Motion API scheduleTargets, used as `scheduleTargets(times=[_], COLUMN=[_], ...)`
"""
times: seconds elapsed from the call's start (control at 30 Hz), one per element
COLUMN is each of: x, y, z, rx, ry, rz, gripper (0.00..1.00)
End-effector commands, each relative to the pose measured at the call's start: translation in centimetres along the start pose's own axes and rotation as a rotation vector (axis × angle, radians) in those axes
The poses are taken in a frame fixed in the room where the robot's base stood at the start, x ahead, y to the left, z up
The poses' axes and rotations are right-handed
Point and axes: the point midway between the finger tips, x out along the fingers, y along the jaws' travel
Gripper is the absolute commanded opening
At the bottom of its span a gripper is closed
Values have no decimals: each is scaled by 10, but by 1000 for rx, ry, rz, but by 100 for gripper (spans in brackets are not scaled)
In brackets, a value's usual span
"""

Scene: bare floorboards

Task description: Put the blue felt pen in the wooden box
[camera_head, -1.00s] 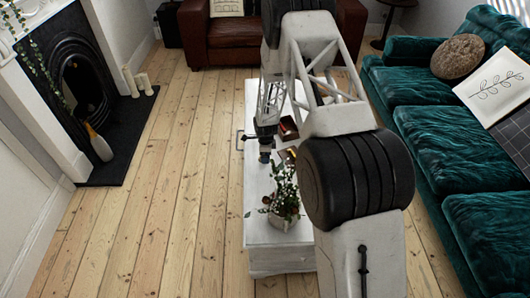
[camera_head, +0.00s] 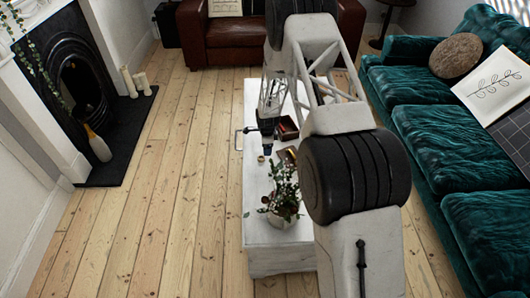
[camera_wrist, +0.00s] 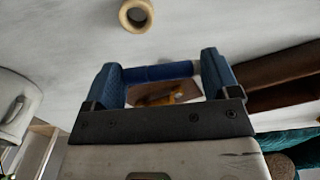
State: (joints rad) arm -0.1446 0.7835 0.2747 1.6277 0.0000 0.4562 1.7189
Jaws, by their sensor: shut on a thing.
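My gripper (camera_wrist: 163,78) is shut on the blue felt pen (camera_wrist: 160,72), which lies crosswise between its two blue finger pads. In the head view my gripper (camera_head: 267,147) is over the white table, and the pen is too small to make out there. A dark brown box-like thing, likely the wooden box (camera_head: 287,128), stands on the table just right of and beyond my gripper. It also shows at the right of the wrist view (camera_wrist: 285,75), partly cut off.
A small pale wooden ring-shaped thing (camera_head: 261,159) lies on the white table (camera_head: 262,235) close to my gripper. A flat brown thing (camera_head: 287,154) lies to the right, partly hidden. A potted plant (camera_head: 283,205) stands nearer. A green sofa (camera_head: 440,140) is at the right.

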Motion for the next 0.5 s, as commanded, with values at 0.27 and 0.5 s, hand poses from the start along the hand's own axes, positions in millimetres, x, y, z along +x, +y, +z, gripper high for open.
scheduleTargets(times=[0.27, 0.5], x=[-18, -39], y=[-82, -149], z=[-35, -74], rx=[-99, -197], ry=[0, 0], rz=[-4, -3], gripper=[60, 60])
